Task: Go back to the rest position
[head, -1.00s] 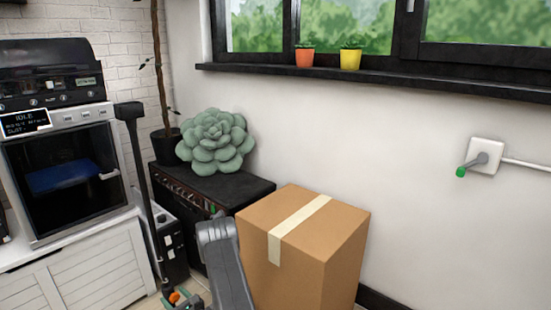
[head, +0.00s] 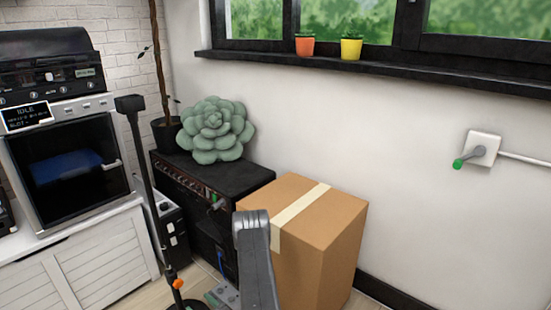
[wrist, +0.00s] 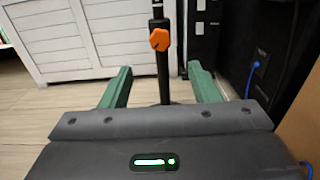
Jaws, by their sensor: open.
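My gripper (wrist: 160,68) shows in the wrist view with its two green fingers spread wide apart. Nothing is held between them. A black pole with an orange knob (wrist: 159,39) stands beyond the fingers and shows in the gap. In the head view my grey arm link rises at the bottom centre, in front of the cardboard box. I cannot make out my gripper in the head view.
The taped cardboard box (head: 335,235) stands right of my arm. A black amplifier (head: 185,190) bears a succulent (head: 215,130). A white cabinet (head: 85,265) holds a machine (head: 70,170) at left. A wall lever (head: 468,158) is at right. Bare floor (wrist: 35,105) shows at left.

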